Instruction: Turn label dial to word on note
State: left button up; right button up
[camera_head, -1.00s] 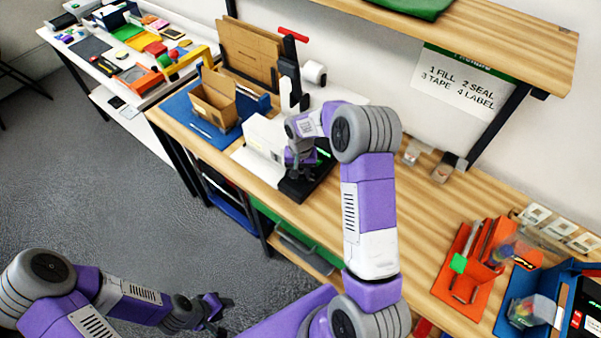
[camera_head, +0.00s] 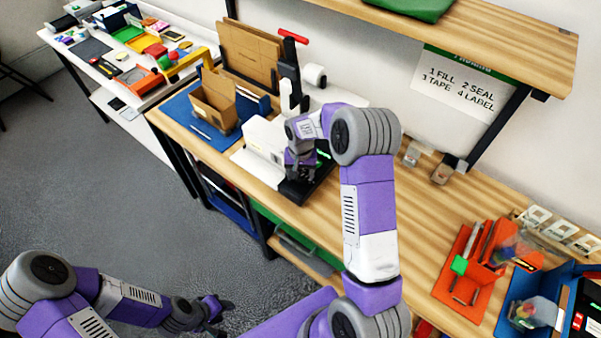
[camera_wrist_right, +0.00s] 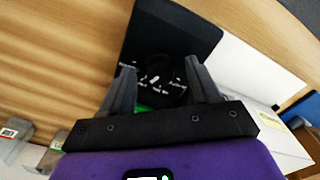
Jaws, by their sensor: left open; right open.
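The label dial (camera_wrist_right: 155,88) is a dark round knob with a white pointer mark on a black label device (camera_wrist_right: 170,35) in the right wrist view. Small white words ring it, too blurred to read. My right gripper (camera_wrist_right: 160,78) is open, its fingers on either side of the dial; I cannot tell whether they touch it. In the head view my right gripper (camera_head: 300,172) is over the black label device (camera_head: 310,185) and hides the dial. My left gripper (camera_head: 218,310) is open and empty, away from the bench.
A white box (camera_head: 265,138) stands just left of the label device. An open cardboard box (camera_head: 213,103) sits on a blue mat behind it. A wall sign (camera_head: 462,82) lists fill, seal, tape, label. An orange holder (camera_head: 470,265) is at the bench's right; the wood between is mostly clear.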

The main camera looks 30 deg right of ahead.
aim_at(301, 176)
notch_tip(301, 176, up, 8)
jog(key=shift+f, duration=0.2)
jog(key=shift+p, duration=0.3)
